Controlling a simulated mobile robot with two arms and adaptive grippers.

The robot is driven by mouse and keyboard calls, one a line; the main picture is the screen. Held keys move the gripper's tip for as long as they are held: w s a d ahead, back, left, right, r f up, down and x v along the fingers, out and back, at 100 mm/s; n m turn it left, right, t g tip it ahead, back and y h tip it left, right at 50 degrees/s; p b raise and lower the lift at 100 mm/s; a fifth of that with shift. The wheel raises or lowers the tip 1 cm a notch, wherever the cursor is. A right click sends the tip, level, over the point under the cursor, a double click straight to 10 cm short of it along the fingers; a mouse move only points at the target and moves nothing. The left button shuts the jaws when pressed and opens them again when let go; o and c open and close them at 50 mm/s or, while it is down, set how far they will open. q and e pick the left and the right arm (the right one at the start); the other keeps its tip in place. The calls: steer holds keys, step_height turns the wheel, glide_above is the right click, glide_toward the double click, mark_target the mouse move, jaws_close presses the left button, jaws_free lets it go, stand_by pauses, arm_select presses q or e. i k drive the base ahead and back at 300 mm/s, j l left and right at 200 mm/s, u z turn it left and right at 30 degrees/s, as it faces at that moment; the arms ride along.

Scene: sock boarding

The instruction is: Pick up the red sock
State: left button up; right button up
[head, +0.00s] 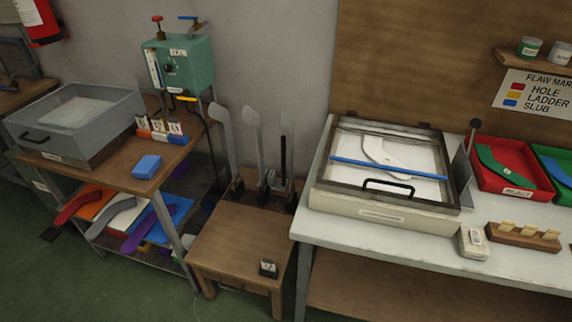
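The red sock (78,205) lies at the left end of the lower shelf under the wooden bench, partly over an orange sheet (98,199). Its toe end hangs out at the shelf's front left, and nothing visibly holds it. A grey sock (110,214) lies just right of it, and a purple sock (146,229) lies further right on a blue sheet (176,212). The bench top above hides the back of the shelf. Neither of my grippers shows in the head view.
The wooden bench top (120,180) overhangs the shelf, with a grey tray (72,120) and a blue block (146,167) on it. A bench leg (172,227) stands right of the socks. A low wooden table (240,240) is further right. Green floor (50,285) in front is clear.

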mark_target(76, 205)
steer(key=j+u, duration=0.1)
steer(key=u, duration=0.65)
steer(key=j+u, duration=0.15)
steer(key=u, duration=0.6)
steer(key=i+j, duration=0.55)
steer(key=i+l+z, duration=0.05)
steer(key=i, duration=0.05)
